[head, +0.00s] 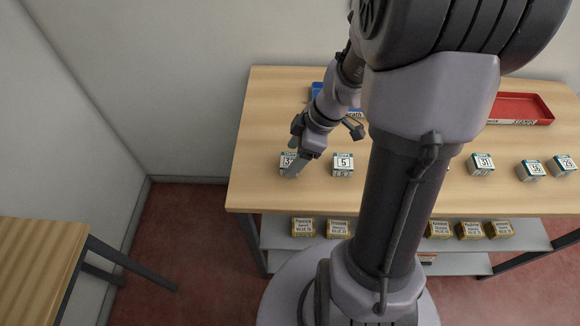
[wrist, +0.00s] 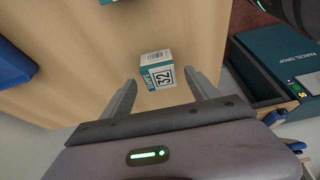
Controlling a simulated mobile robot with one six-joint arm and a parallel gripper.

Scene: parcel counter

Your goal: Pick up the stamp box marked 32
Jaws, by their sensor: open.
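The stamp box marked 32 (wrist: 156,71) is a small white and teal box on the wooden counter. My gripper (wrist: 163,88) is open and empty, with one finger on each side of the line to the box. In the head view my gripper (head: 302,168) is over the left part of the counter and partly covers the box (head: 286,159). I cannot tell from these views how high the fingers are above the counter.
Other stamp boxes stand in a row to the right, marked 5 (head: 343,164) and 31 (head: 480,164), with more at the far right. A blue tray (head: 317,90) and a red tray (head: 545,108) lie at the back.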

